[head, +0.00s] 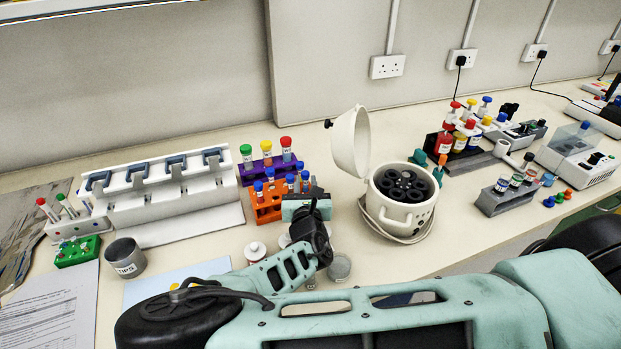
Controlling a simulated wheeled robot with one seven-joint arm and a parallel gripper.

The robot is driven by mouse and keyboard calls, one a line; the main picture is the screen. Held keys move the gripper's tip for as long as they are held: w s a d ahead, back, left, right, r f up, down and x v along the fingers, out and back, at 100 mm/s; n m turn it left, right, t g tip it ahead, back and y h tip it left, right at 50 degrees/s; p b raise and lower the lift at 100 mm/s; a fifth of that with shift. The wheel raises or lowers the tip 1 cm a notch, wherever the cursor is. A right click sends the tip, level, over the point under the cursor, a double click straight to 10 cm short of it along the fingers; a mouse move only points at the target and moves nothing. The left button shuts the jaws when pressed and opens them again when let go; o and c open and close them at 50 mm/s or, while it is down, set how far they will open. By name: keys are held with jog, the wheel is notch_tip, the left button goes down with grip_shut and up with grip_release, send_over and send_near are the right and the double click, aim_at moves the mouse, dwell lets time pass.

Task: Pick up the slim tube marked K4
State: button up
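No label reading K4 can be made out; the tube labels are too small to read. Slim tubes with blue caps (258,187) stand upright in an orange rack (266,209) near the middle of the bench. Behind it, a purple rack (247,178) holds tubes with green, yellow and red caps (286,150). Slim tubes with red and white caps (43,205) stand in a white rack at the far left.
A white centrifuge (402,214) with its lid up stands right of my gripper. A white pipette stand (165,205), a green rack (78,252) and a grey TIPS cup (126,257) are at left. Small jars (255,252) stand near my arm. Grey racks with bottles are at right.

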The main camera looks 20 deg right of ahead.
grip_shut()
dwell(0.3)
